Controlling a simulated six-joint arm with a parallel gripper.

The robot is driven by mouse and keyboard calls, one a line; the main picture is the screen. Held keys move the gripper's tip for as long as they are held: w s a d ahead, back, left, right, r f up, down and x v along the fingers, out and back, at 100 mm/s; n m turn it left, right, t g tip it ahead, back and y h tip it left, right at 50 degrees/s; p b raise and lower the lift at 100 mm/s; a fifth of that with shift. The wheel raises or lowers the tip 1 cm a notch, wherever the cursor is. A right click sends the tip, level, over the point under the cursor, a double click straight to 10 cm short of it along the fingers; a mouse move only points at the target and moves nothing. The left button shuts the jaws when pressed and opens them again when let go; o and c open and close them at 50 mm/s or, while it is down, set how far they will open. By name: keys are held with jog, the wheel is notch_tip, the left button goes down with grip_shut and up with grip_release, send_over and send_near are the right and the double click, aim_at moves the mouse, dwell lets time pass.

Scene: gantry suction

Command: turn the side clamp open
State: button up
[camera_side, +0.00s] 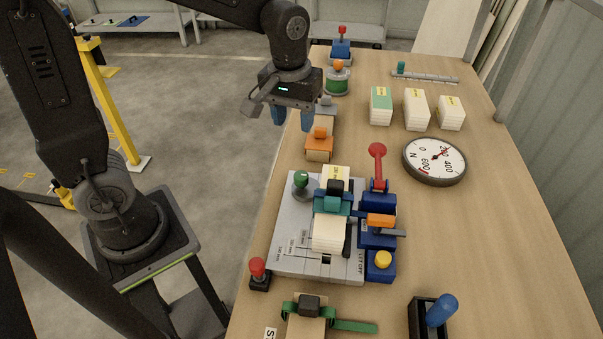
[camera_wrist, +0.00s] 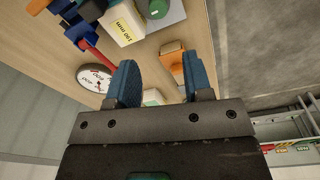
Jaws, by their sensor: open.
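A grey fixture plate (camera_side: 290,235) lies on the bench. Along its right edge sit blue blocks, one with a long red lever (camera_side: 378,160) pointing away from the camera, and one with an orange handle (camera_side: 381,220). No marking shows which is the side clamp. The red lever also shows in the wrist view (camera_wrist: 97,52). A teal clamp with a black knob (camera_side: 334,190) stands over pale blocks (camera_side: 329,235) on the plate. My gripper (camera_side: 292,118) is open and empty, above the bench's left edge, behind and left of the plate. Its blue fingers show in the wrist view (camera_wrist: 160,62).
An orange-and-wood block (camera_side: 319,148) stands below and near my gripper. A round dial (camera_side: 434,160) lies right of the red lever. Label-topped stacks (camera_side: 416,108) stand farther back. A green knob (camera_side: 301,180) rises from the plate's far left corner.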

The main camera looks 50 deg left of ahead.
aim_at(301, 174)
jog(key=shift+n+g, duration=0.5)
jog(key=f, duration=0.5)
jog(key=w+f, duration=0.1)
jog(key=f, duration=1)
jog(key=shift+w+f, duration=0.15)
jog(key=shift+w, duration=0.25)
jog(key=shift+c, duration=0.3)
jog(key=c, duration=0.6)
